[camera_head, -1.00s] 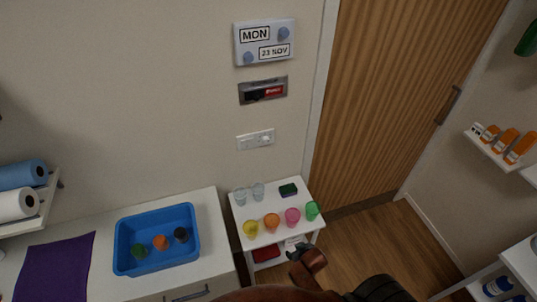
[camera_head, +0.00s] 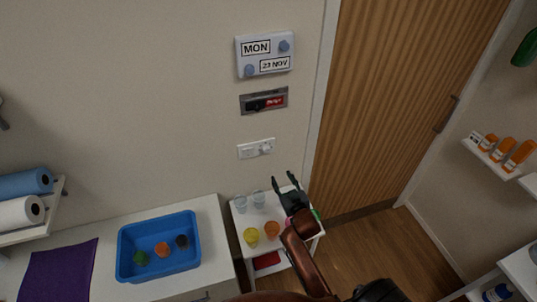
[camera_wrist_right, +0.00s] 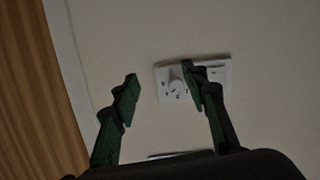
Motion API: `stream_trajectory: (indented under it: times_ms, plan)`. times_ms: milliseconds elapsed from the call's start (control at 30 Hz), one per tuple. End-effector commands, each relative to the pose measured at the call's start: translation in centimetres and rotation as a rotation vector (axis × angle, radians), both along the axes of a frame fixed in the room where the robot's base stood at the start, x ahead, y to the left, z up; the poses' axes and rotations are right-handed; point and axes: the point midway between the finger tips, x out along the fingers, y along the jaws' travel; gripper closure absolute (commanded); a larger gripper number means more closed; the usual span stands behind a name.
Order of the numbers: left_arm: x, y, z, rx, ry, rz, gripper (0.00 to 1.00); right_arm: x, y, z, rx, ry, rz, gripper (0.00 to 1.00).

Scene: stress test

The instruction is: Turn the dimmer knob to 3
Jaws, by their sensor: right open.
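The dimmer knob (camera_head: 266,147) is a small round white knob on the right part of a white wall plate (camera_head: 245,153). In the right wrist view the knob (camera_wrist_right: 176,75) is on the left part of the plate (camera_wrist_right: 221,72); its setting and any numbers are too small to read. My right gripper (camera_head: 283,179) is open and empty, below and right of the plate in the head view, over the small white table. In the right wrist view its fingertips (camera_wrist_right: 159,76) are apart, and one finger covers part of the plate. My left gripper is not in view.
The small white table (camera_head: 241,220) holds clear glasses (camera_head: 259,198), a yellow cup (camera_head: 251,237) and an orange cup (camera_head: 272,230); my arm hides part of it. Above the plate are a red-marked panel (camera_head: 263,102) and a calendar (camera_head: 265,54). A wooden door (camera_head: 390,100) is right.

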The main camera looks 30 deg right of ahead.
Motion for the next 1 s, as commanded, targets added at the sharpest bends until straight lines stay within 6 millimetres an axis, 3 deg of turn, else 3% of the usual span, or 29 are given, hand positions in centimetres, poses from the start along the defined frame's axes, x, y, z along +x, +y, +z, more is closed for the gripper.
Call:
stream_trajectory:
  times_ms: [100,300,700,1000]
  plan:
    - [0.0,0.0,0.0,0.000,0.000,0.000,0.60,2.9,0.3,2.5,-0.014,-0.113,0.028,0.59]
    - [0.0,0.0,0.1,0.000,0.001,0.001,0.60,5.1,0.6,4.4,-0.024,-0.197,0.057,0.59]
    - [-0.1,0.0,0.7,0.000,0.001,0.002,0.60,10.7,-0.3,4.5,-0.024,-0.198,0.058,0.59]
    - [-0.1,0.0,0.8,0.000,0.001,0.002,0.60,12.3,-0.7,4.4,-0.025,-0.198,0.057,0.59]
